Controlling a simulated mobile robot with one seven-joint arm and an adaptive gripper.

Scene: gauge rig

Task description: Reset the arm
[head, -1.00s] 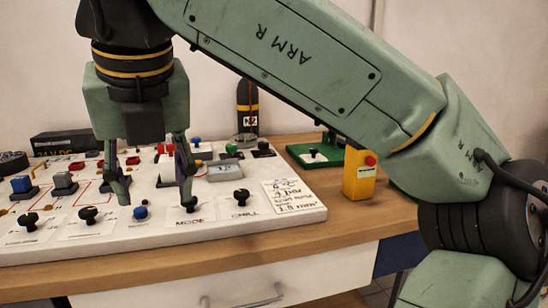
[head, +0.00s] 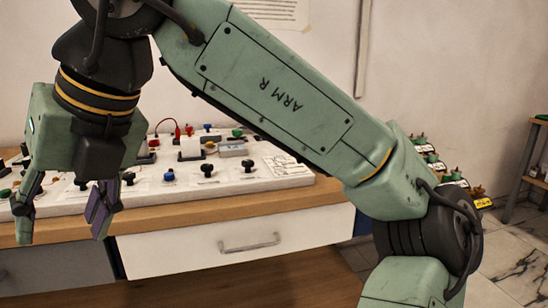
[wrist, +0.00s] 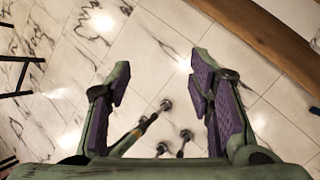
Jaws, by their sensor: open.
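My gripper (head: 62,215) hangs at the left of the head view, pointing down in front of the bench edge. Its two fingers are spread apart with nothing between them. In the wrist view my gripper (wrist: 158,90) shows purple finger pads wide apart over a marble floor (wrist: 150,50). My green arm (head: 285,100), marked ARM R, crosses the head view and hides part of the bench and wall behind it.
A white panel (head: 240,187) with knobs, switches and a small display (head: 233,150) lies on the wooden bench (head: 215,212). A white drawer (head: 290,238) is below. Several valve-like pieces (head: 435,165) stand at the right, near a shelf (head: 535,160). The floor under my gripper is mostly clear.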

